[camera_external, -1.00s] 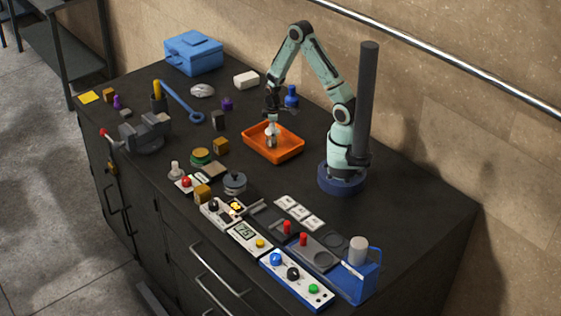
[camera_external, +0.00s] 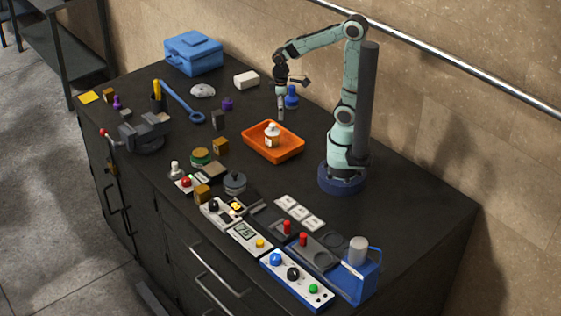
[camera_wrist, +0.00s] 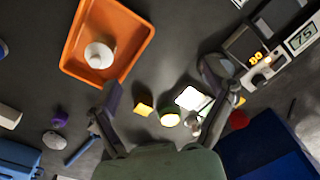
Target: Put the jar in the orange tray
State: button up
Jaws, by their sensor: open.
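The jar (camera_external: 271,136) is small, whitish with a brown lower part, and stands upright inside the orange tray (camera_external: 288,155). In the wrist view the jar (camera_wrist: 98,55) is seen from above inside the orange tray (camera_wrist: 137,62), toward the tray's lower side. My gripper (camera_external: 281,117) is above and behind the tray, clear of the jar. In the wrist view my gripper (camera_wrist: 160,112) has its fingers wide apart with nothing between them.
Several control panels and a blue press-like device (camera_external: 360,272) line the front. The table right of the tray is clear.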

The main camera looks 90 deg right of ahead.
jog(key=s+a+r, duration=0.2)
jog(key=s+a, duration=0.5)
jog(key=s, duration=0.2)
jog(key=shift+a+r, duration=0.25)
jog(key=shift+r, duration=0.15)
dwell(0.5)
